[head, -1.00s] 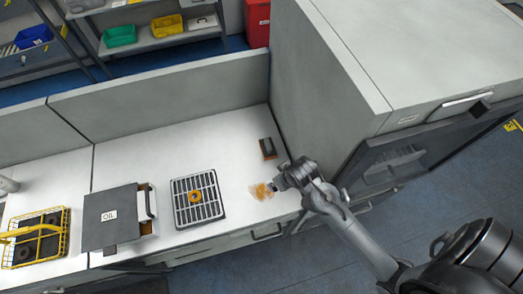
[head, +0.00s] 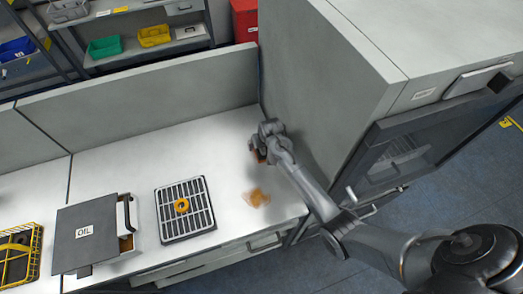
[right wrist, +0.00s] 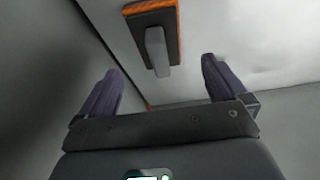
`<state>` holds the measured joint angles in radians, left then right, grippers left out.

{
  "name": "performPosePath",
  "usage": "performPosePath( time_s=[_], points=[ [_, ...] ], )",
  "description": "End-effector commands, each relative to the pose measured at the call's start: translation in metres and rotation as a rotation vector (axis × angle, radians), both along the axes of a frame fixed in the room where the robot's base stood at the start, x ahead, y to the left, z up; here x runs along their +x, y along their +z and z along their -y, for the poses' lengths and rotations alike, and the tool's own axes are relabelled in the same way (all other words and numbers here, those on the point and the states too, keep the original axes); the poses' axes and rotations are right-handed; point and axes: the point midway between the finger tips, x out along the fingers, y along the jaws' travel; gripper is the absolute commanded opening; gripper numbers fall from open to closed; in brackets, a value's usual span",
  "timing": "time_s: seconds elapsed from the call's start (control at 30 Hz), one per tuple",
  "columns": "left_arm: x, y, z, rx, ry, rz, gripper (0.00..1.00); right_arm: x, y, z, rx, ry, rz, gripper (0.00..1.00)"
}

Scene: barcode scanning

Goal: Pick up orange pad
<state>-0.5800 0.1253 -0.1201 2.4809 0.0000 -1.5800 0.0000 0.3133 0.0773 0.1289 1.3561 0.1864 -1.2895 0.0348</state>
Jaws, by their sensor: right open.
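The orange pad (right wrist: 140,8) is a dark block with an orange layer along its edge and a grey handle standing out of it. In the right wrist view it is at the top middle, ahead of the fingers and between their lines. In the head view only a little of its orange edge (head: 257,156) shows under my right gripper (head: 264,148), near the back right of the counter. My right gripper is open, with its dark fingers (right wrist: 160,88) on either side and nothing between them. My left gripper is in neither view.
An orange stain (head: 257,197) marks the counter (head: 228,150) in front of the gripper. A grey cabinet (head: 330,90) stands close on the right. A black grate with an orange ring (head: 182,205) and an OIL box (head: 92,232) are to the left.

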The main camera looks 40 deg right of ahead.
Motion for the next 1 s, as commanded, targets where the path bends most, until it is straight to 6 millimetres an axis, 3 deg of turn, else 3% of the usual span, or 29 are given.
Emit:
performPosePath(
  time_s=[0.33, 0.7, 1.0],
  points=[
    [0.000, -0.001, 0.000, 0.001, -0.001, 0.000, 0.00, 0.008, -0.019, 0.003, 0.000, 0.000, -0.001, 0.99],
    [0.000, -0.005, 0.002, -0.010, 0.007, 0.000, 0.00, 0.023, -0.055, 0.009, 0.000, 0.001, 0.000, 0.99],
    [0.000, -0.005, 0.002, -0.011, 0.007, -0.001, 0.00, 0.025, -0.059, 0.010, -0.001, 0.001, 0.002, 0.99]
  ],
)
